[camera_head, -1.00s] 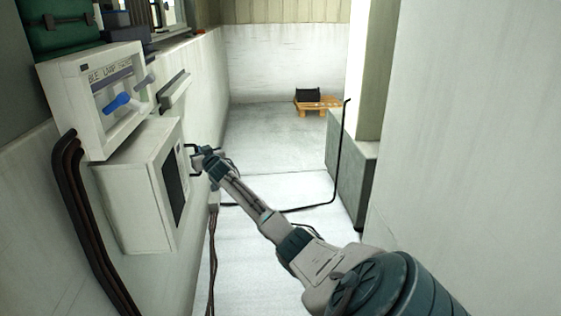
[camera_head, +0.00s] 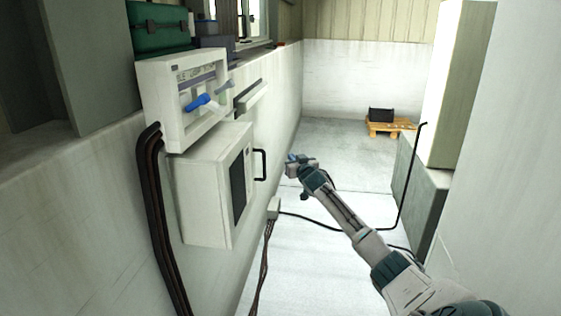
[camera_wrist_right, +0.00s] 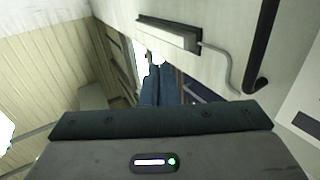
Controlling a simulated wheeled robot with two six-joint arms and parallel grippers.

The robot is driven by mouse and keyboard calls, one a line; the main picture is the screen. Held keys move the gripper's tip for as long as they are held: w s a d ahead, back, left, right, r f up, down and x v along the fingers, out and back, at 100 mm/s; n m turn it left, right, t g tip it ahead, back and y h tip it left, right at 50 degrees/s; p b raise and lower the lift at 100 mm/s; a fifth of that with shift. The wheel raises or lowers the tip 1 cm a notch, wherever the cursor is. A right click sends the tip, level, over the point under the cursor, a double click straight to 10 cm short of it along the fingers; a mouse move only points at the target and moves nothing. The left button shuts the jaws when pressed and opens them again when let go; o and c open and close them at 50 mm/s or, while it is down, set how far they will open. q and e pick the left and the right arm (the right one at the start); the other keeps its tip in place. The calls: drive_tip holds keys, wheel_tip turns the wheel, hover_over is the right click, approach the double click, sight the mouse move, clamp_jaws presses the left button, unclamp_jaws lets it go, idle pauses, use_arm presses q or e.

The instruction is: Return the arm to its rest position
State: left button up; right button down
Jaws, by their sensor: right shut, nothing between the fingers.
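My right arm comes in from the lower right in the head view. Its gripper (camera_head: 296,160) is a little to the right of the black handle (camera_head: 260,165) on the white wall cabinet (camera_head: 205,195), apart from it. The right gripper is shut and empty. My left gripper is not in either view.
A white panel box (camera_head: 165,100) with a blue lever (camera_head: 198,103) hangs above the cabinet. Dark cables (camera_head: 160,215) run down the left wall. A pallet (camera_head: 391,127) with a black box stands at the back.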

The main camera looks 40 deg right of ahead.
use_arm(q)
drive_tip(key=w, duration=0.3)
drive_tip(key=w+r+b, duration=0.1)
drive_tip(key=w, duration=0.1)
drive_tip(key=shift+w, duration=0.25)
use_arm(e)
drive_tip(key=s+d, duration=0.2)
drive_tip(key=s, duration=0.1)
drive_tip(key=shift+s+d, duration=0.2)
drive_tip(key=shift+d, duration=0.1)
drive_tip(key=shift+f, duration=0.1)
